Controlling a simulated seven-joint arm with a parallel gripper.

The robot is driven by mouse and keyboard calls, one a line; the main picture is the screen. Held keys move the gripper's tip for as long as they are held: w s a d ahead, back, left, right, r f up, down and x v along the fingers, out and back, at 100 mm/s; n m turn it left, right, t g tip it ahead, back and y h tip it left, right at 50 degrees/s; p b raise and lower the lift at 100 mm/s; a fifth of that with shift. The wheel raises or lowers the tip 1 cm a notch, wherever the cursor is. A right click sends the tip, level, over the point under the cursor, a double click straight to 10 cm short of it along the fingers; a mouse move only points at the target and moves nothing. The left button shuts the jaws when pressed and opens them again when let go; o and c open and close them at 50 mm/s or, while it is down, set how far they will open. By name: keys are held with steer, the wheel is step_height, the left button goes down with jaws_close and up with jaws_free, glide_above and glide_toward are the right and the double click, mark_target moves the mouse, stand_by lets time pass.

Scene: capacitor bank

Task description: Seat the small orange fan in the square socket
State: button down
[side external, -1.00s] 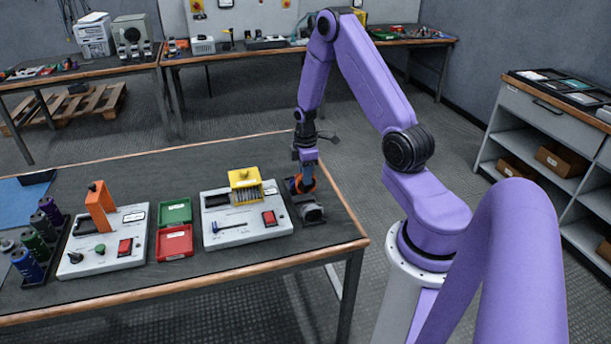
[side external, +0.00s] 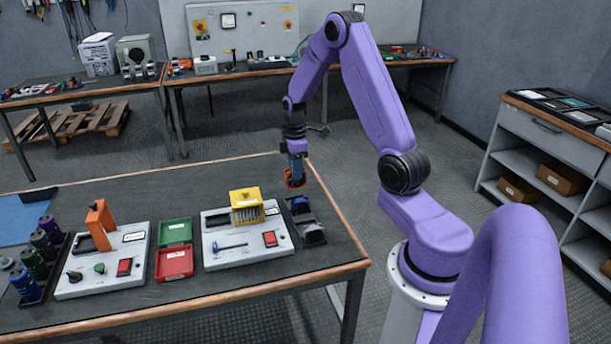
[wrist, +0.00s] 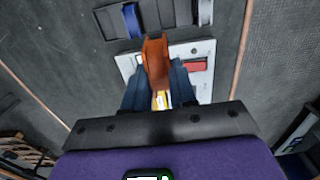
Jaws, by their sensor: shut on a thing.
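The small orange fan (side external: 295,180) hangs in my gripper (side external: 293,170) above the back right part of the table. In the wrist view, the orange fan (wrist: 154,58) shows edge-on between my two dark blue fingers, which are shut on it. The right-hand white panel (side external: 276,252) carries a dark rectangular recess (side external: 217,218), a yellow box (side external: 245,205) and a red switch. The left-hand white panel (side external: 85,287) has a dark recess (side external: 86,243) with an upright orange part (side external: 102,222) beside it. I cannot tell for sure which recess is the square socket.
A dark tray (side external: 322,225) with blue and grey parts stands right of the panel, close to the table's right edge. A green box (side external: 175,231) and a red box (side external: 175,263) sit between the panels. Several coloured cylinders (side external: 40,245) stand at left. The table's back is clear.

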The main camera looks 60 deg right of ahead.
steer(key=w+a, duration=0.7)
steer(key=w, duration=0.4)
steer(key=w+a, duration=0.7)
steer(key=w, duration=0.4)
steer(key=shift+s+d+f, duration=0.1)
steer(key=shift+s+f, duration=0.1)
steer(key=shift+f, duration=2.4)
steer(key=shift+s+d+f, duration=0.1)
steer(key=shift+s+f, duration=0.05)
steer(key=shift+f, duration=2.4)
steer(key=shift+f, duration=1.1)
steer(key=c, duration=0.8)
jaws_free()
steer(key=shift+r, duration=0.1)
steer(key=shift+r, duration=3.9)
